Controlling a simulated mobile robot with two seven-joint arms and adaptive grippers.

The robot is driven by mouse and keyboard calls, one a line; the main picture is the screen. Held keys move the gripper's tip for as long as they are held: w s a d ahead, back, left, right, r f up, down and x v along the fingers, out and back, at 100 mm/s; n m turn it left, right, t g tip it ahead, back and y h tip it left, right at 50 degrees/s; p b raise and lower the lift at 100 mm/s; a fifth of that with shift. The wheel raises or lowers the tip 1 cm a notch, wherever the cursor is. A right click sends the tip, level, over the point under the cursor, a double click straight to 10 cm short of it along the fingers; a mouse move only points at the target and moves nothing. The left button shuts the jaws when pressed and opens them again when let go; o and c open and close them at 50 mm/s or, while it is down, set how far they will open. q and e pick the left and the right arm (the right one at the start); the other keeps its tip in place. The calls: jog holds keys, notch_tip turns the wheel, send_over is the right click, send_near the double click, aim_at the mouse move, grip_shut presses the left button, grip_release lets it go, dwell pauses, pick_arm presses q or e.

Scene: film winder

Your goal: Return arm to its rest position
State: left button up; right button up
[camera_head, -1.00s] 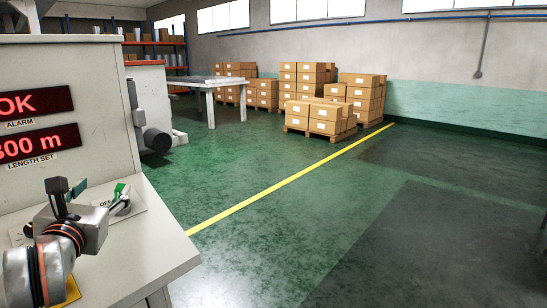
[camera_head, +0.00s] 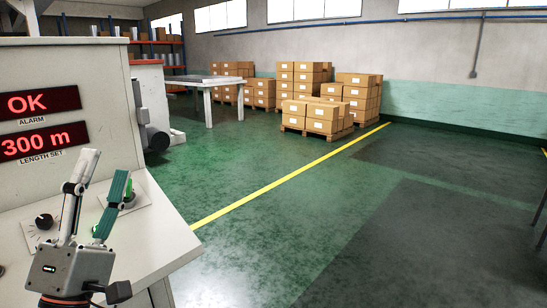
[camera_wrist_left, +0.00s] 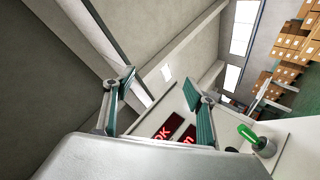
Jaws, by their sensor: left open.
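My left gripper (camera_head: 96,187) is at the lower left of the head view, in front of the winder's control panel (camera_head: 160,215). Its fingers point up and stand apart, with nothing between them. In the left wrist view the two fingers (camera_wrist_left: 160,92) are also spread and empty. A green switch (camera_head: 129,190) on the panel sits just behind the right finger; it also shows in the left wrist view (camera_wrist_left: 252,138). A black knob (camera_head: 44,221) is left of the gripper. My right gripper is not in view.
The red displays (camera_head: 40,139) read OK and 300 m. A white table (camera_head: 210,82) and stacked cartons (camera_head: 322,118) stand farther back. A yellow line (camera_head: 290,177) crosses the green floor, which is open to the right of the panel.

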pick_arm(q)
jog(key=s+d+f+m+g+h, duration=0.1)
jog(key=d+f+m+g+h, duration=0.2)
jog(key=d+f+m+g, duration=0.45)
jog(key=d+f+m+g+h, duration=0.3)
jog(key=d+f+m+h, duration=0.1)
jog(key=f+m, duration=0.8)
notch_tip(320, 180, down, 12)
jog(key=s+a+g+y, duration=0.1)
jog(key=a+g+y, duration=0.1)
jog(key=g+y, duration=0.15)
jog(key=s+a+f+m+g+y, duration=0.1)
jog(key=s+a+f+g+y, duration=0.2)
jog(key=s+a+f+y, duration=0.55)
jog(key=s+a+f+m+g+y, duration=0.25)
jog(key=s+a+f, duration=0.25)
jog(key=a+f, duration=0.45)
jog(key=w+d+f+n+t+h, duration=0.1)
jog(key=d+f+n+t+h, duration=0.2)
jog(key=d+f, duration=0.9)
jog(key=d+h, duration=0.3)
jog(key=shift+w+n, duration=0.3)
pick_arm(e)
jog(key=shift+g, duration=0.5)
jog(key=s+f, duration=0.1)
jog(key=f, duration=0.1)
jog(key=s+a+f, duration=0.1)
jog(key=s, duration=0.1)
jog(key=shift+f, duration=0.35)
